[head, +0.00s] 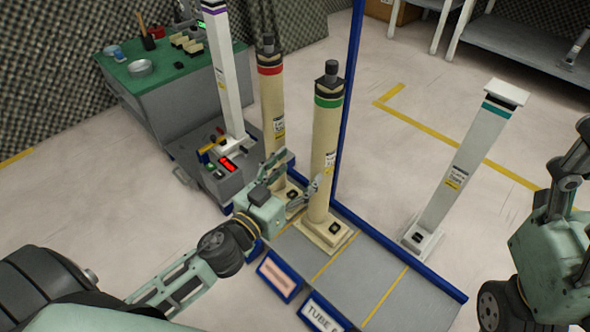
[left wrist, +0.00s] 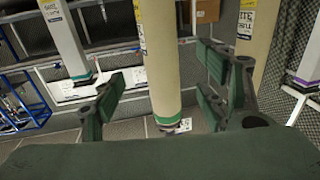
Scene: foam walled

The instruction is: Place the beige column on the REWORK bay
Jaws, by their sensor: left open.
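Two beige columns stand upright at the grey bay platform (head: 350,281): one with a green band (head: 323,150), one with a red band (head: 273,105) behind it to the left. My left gripper (head: 303,183) is open beside the green-banded column, low on its left side. In the left wrist view this column (left wrist: 152,65) stands between the spread fingers (left wrist: 160,95), with gaps showing on both sides. The red-banded column (left wrist: 258,45) is right of the fingers there. Yellow lines divide the platform; I cannot read REWORK on any sign. My right gripper (head: 572,170) is partly cut off at the right edge.
A white column with a teal band (head: 462,170) stands at the platform's right. A white purple-banded column (head: 224,70) stands on a grey unit with a red display. A blue post (head: 350,80) rises behind the green-banded column. The platform's front right is bare.

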